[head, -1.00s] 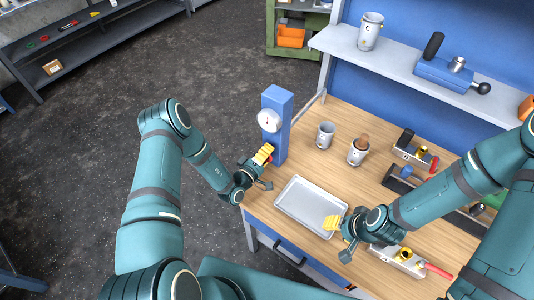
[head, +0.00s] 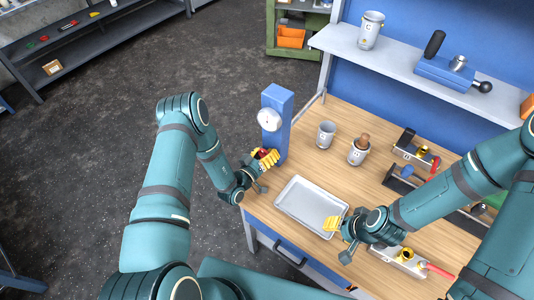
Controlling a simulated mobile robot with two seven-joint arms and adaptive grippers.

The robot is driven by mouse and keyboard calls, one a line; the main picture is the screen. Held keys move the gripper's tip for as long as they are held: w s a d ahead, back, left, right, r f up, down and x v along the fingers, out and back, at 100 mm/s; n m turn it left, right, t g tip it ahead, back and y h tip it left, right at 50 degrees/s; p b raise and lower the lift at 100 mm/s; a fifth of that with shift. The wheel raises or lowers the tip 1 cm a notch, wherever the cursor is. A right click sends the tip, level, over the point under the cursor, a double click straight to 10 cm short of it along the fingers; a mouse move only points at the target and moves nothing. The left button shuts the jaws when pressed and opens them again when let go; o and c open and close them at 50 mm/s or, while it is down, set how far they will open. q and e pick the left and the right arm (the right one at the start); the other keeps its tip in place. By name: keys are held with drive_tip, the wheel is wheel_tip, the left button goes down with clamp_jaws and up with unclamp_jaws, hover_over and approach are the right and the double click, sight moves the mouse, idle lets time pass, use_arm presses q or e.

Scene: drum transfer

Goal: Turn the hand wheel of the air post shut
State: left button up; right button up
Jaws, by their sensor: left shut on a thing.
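The blue air post (head: 277,115) stands upright at the back left corner of the wooden bench, with a round white gauge (head: 270,119) on its upper part. A small red hand wheel (head: 263,153) shows low on its front, mostly hidden by fingers. My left gripper (head: 266,158) has its yellow fingers shut around the hand wheel, close against the post. My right gripper (head: 332,224) hangs over the right edge of the grey tray (head: 297,207). Its yellow fingers look close together, but I cannot tell whether they are open or shut.
Two grey cups (head: 326,134) (head: 358,152) stand right of the post, the right one holding a brown-handled thing. Several tools and fixtures (head: 414,150) crowd the bench's right side. A shelf (head: 400,65) runs above the back. The tray is empty.

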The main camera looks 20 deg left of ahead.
use_arm(q)
drive_tip(key=shift+m, duration=0.3)
idle(0.4)
drive_tip(key=o, duration=1.2)
drive_tip(key=v, duration=1.2)
